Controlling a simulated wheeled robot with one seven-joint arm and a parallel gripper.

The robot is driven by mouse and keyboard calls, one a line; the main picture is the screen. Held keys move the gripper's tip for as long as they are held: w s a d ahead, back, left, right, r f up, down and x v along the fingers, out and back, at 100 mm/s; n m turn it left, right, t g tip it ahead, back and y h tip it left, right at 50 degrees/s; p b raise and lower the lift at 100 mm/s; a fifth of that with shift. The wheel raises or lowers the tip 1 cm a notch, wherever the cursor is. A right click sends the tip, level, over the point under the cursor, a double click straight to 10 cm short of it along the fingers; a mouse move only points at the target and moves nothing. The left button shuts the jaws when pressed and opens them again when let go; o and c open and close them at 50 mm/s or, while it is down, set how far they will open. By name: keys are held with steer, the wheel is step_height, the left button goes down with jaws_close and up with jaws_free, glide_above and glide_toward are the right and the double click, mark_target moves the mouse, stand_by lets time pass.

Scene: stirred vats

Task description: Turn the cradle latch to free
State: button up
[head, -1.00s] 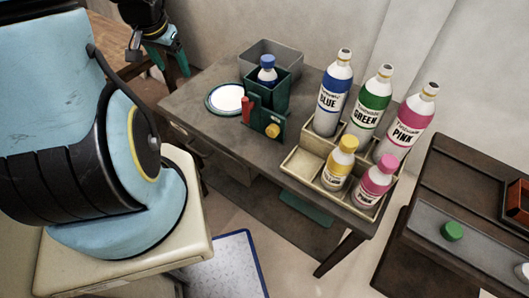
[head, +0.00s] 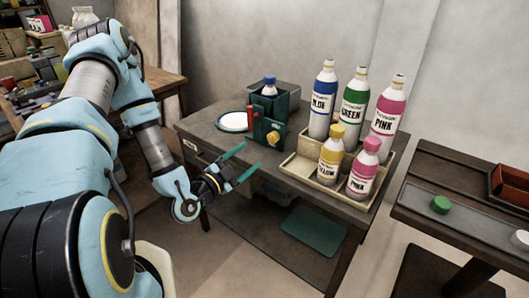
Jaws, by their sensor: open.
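The green cradle (head: 285,112) stands on the grey table and holds a bottle with a blue cap (head: 269,86). On its front are a red upright lever (head: 250,118) at the left and a yellow knob (head: 273,137) at the right. I cannot tell which of these is the latch. My gripper (head: 251,155) has its two teal fingers spread apart and empty. It appears in front of and below the cradle, pointing towards it, apart from the lever and knob.
A beige tray (head: 300,168) right of the cradle holds several bottles, including the tall blue bottle (head: 322,105) and small yellow bottle (head: 331,155). A white round plate (head: 233,121) lies left of the cradle. A dark side table (head: 425,190) stands at the right.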

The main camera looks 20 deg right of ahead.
mark_target(271, 139)
steer(key=p+x, duration=0.2)
steer(key=x, duration=0.8)
steer(key=shift+w+d+p, duration=0.15)
steer(key=shift+d+p, duration=0.15)
steer(key=shift+p, duration=0.1)
steer(key=shift+c, duration=0.3)
jaws_close()
